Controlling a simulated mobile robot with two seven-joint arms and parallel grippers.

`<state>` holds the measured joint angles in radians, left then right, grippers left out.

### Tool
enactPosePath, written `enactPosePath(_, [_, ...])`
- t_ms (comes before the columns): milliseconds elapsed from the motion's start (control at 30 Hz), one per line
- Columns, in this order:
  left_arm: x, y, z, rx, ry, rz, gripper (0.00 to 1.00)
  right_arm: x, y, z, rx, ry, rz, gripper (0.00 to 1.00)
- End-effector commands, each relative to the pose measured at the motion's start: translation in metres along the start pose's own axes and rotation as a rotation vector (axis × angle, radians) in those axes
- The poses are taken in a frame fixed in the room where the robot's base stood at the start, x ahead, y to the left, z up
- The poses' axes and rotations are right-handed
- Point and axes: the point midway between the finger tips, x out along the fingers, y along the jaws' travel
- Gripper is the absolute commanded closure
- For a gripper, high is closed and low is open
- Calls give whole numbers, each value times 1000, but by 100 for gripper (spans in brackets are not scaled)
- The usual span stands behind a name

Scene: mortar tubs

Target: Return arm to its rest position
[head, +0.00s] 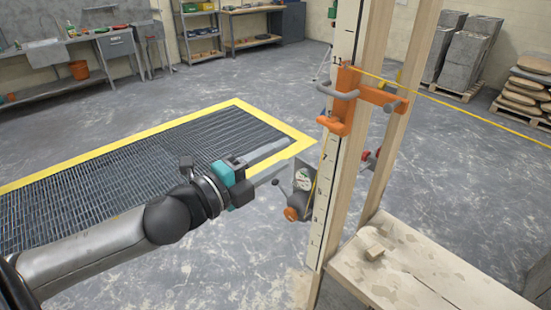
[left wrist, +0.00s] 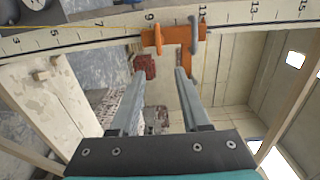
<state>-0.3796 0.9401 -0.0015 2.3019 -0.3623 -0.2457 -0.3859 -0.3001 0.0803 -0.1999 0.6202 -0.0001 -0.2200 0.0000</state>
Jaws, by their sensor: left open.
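My left arm comes in from the left in the head view. Its gripper (head: 287,161) is open and empty, pointing right toward an upright timber post with a marked white scale (head: 340,130). In the left wrist view the two grey fingers (left wrist: 160,78) stand apart with nothing between them. Beyond them are the scale strip (left wrist: 105,33) and an orange clamp (left wrist: 172,38). The clamp (head: 337,98) also shows on the post in the head view, above the gripper. I cannot tell whether the fingertips touch anything. My right gripper is not in view.
A small device with an orange knob (head: 292,213) is close below the fingers, beside the post. A yellow string (head: 470,113) runs right from the clamp. A wooden board (head: 420,270) is at lower right. A yellow-edged floor grating (head: 110,165) lies behind my arm.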

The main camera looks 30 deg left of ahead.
Motion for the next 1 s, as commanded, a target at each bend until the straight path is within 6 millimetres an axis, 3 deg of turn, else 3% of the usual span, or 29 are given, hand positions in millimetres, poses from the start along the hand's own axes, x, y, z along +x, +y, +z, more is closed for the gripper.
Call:
enactPosePath(533, [-1, 0, 0, 0, 0, 0, 54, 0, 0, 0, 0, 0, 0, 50])
enactPosePath(667, [0, 16, 10, -28, -27, 19, 54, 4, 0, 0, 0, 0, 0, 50])
enactPosePath(767, [0, 57, 33, -96, -95, 67, 54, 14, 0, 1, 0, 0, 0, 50])
enactPosePath(867, [-6, 122, 62, -205, -195, 139, 54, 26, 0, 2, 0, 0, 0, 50])
enactPosePath(1000, [-26, 225, 94, -377, -346, 252, 54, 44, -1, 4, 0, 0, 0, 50])
